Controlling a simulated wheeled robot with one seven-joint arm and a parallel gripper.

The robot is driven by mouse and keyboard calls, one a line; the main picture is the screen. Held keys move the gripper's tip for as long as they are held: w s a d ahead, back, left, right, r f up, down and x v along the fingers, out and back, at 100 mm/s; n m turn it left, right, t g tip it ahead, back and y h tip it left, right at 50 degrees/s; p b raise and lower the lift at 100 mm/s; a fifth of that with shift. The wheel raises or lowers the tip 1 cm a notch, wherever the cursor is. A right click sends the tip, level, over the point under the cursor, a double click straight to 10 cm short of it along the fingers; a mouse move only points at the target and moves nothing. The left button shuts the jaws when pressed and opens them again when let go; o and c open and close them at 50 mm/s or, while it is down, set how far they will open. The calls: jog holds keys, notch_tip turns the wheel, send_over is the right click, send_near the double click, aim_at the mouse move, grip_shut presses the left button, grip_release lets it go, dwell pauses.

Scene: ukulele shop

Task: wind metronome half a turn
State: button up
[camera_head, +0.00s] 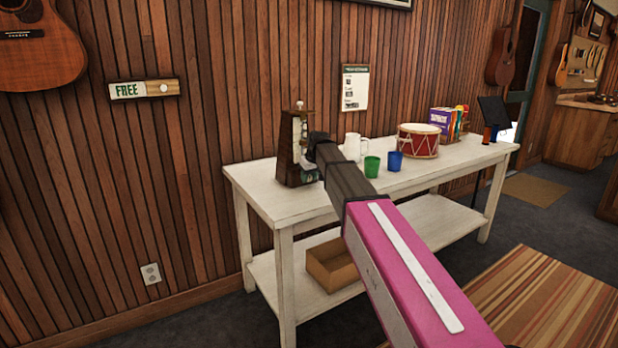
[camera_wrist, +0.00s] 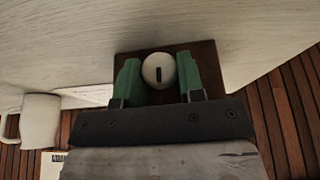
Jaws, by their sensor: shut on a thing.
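The metronome (camera_head: 289,150) is a dark brown, tapered wooden case standing upright at the left end of the white table. In the wrist view its brown side (camera_wrist: 205,55) carries a round white knob (camera_wrist: 159,70) with a dark bar mark, which looks upright in that picture. My gripper (camera_head: 311,175) is at the metronome's right side, low down, partly hidden behind my dark wrist. In the wrist view its green fingers (camera_wrist: 158,62) stand on both sides of the knob and are shut on it.
The white table (camera_head: 258,187) also holds a white mug (camera_head: 352,146), a green cup (camera_head: 372,166), a blue cup (camera_head: 395,160) and a red drum (camera_head: 418,140), all right of the metronome. The mug (camera_wrist: 40,120) shows in the wrist view. A cardboard box (camera_head: 333,272) sits on the lower shelf.

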jog(key=g+y, duration=0.1)
jog(key=y, duration=0.1)
jog(key=shift+w+d+m+g+y, duration=0.2)
jog(key=shift+m+g+y, duration=0.1)
jog(key=shift+g, duration=0.1)
jog(key=g+y, duration=0.1)
jog(key=y, duration=0.1)
jog(key=m+g+y, duration=0.1)
jog(key=shift+w+d+f+y, duration=0.1)
jog(key=shift+d+f+y, duration=0.05)
jog(key=shift+y, duration=0.25)
jog(key=m+g+y, duration=0.1)
jog(key=y, duration=0.1)
jog(key=shift+d+f+g+y, duration=0.1)
jog(key=shift+f+g+y, duration=0.05)
jog(key=shift+g+y, duration=0.2)
jog(key=shift+f+m+g+y, duration=0.15)
jog(key=shift+m+g+y, duration=0.45)
jog(key=shift+y, duration=1.25)
jog(key=o, duration=0.9)
